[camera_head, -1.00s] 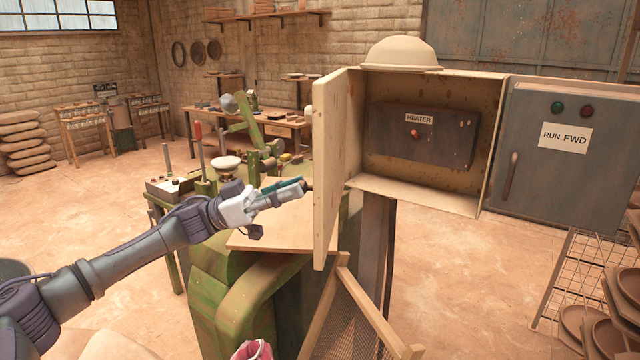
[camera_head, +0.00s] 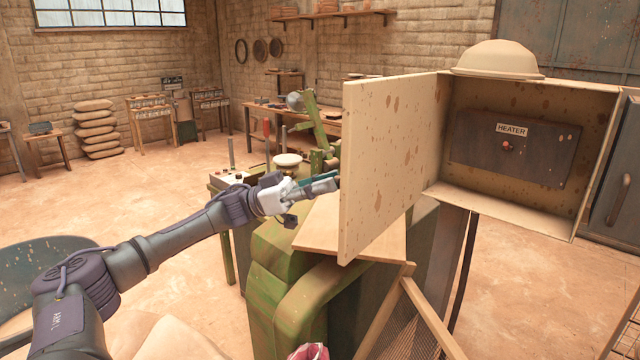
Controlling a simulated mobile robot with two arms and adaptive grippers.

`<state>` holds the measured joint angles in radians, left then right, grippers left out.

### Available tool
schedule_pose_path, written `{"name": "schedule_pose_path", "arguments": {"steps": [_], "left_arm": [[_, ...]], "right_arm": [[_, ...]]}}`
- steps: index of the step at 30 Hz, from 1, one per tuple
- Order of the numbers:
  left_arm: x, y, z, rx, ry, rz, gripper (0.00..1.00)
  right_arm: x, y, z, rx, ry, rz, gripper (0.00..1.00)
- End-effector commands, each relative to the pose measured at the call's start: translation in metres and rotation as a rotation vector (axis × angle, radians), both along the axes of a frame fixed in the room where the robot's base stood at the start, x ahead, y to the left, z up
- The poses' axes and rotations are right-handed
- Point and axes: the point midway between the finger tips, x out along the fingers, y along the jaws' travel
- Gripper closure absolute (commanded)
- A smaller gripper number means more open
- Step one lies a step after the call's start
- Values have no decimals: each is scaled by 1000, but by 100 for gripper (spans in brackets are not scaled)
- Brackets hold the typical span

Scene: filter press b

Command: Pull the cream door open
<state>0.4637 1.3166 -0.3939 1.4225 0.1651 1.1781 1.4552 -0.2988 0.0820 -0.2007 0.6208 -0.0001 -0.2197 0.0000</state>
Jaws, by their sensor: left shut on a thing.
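The cream door (camera_head: 385,165) of a cream box (camera_head: 612,125) stands swung wide open to the left, its speckled face toward me. Inside the box is a dark grey panel (camera_head: 475,148) with a "HEATER" label and a red knob (camera_head: 507,146). My left gripper (camera_head: 328,183) is at the door's left, free edge. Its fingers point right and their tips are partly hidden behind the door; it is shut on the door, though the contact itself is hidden. My right gripper is not in view.
A green machine (camera_head: 290,270) with a wooden board (camera_head: 320,235) stands below the door. A wooden-framed mesh screen (camera_head: 415,320) leans under the box. A bowl-shaped cover (camera_head: 498,60) sits on top. The floor at the left is open.

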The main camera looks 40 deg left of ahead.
Motion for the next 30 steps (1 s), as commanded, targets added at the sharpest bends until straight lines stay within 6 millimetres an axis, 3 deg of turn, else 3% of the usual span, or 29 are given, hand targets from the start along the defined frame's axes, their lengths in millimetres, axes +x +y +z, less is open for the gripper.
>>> {"name": "schedule_pose_path", "arguments": {"steps": [3,4,8,30], "left_arm": [[2,4,9,-9,-11,20,100],[2,4,9,-9,-11,19,72],[2,4,8,-10,-10,17,52],[2,1,2,-4,-1,9,52]], "right_arm": [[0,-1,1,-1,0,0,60],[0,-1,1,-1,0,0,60],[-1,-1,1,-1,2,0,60],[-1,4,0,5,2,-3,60]]}}
